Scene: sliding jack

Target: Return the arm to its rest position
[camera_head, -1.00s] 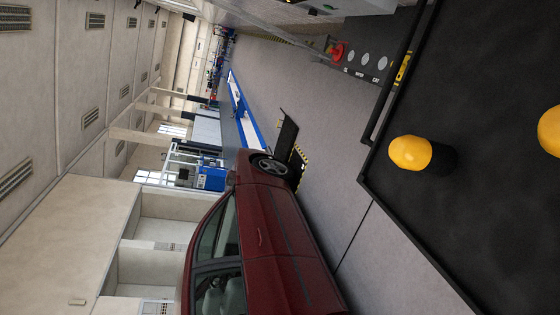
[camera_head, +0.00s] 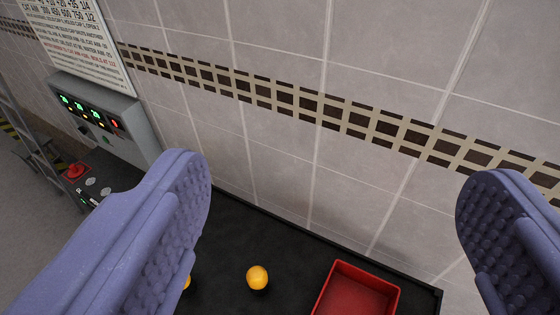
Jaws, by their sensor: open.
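My gripper (camera_head: 335,215) fills the lower part of the camera view, with its two purple, studded fingers wide apart. Nothing is between them. The left finger covers part of the bench behind it. The fingers are in front of a grey tiled wall (camera_head: 290,60) and above a black bench top (camera_head: 225,260). The rest of my arm does not show.
A red tray (camera_head: 345,292) and a yellow knob (camera_head: 257,277) are on the bench, with another yellow piece partly hidden by the left finger. A grey control box (camera_head: 105,122) with lit displays and a printed sign (camera_head: 75,40) are on the wall at left.

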